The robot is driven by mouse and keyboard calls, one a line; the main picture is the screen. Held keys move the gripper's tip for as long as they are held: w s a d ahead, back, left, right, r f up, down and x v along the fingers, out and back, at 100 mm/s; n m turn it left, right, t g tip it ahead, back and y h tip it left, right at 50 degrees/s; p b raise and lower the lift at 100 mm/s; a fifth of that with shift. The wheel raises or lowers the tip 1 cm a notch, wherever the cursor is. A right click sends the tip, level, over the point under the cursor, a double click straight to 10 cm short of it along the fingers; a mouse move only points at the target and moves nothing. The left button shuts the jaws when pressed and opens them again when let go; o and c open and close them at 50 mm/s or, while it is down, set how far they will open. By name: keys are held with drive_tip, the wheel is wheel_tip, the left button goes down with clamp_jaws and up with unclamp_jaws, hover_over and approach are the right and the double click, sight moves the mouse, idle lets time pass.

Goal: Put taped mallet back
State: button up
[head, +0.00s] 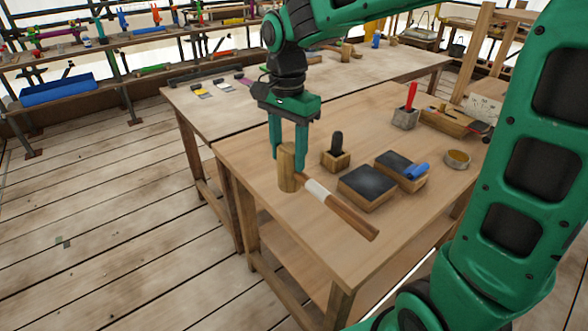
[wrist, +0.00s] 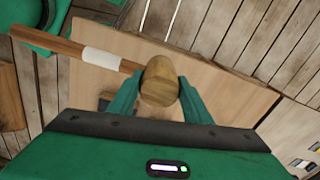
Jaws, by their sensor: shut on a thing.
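The taped mallet (head: 287,168) has a pale wooden head and a brown handle with a white tape band. In the head view it is at the left part of the near wooden table (head: 300,240), its handle pointing toward the lower right. My gripper (head: 289,165) points down with its green fingers on the mallet head. In the wrist view the mallet head (wrist: 160,82) sits between the two fingers of my gripper (wrist: 160,95), and the handle extends to the upper left. Whether the mallet touches the table is hard to tell.
Right of the mallet are a small block with a black knob (head: 336,155), a dark-topped block (head: 366,188) and another with a blue roll (head: 402,170). A round tin (head: 457,159) and a grey block with a red tool (head: 405,117) stand farther right. A second table (head: 200,110) adjoins behind.

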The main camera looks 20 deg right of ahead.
drive_tip(key=w+d+f, duration=0.4)
drive_tip(key=w+f, duration=0.3)
drive_tip(key=f, duration=0.2)
drive_tip(key=shift+w+d+f, duration=0.15)
drive_tip(key=shift+d, duration=0.25)
drive_tip(key=o, duration=1.2)
drive_tip(key=shift+f, duration=0.1)
drive_tip(key=shift+c, duration=0.2)
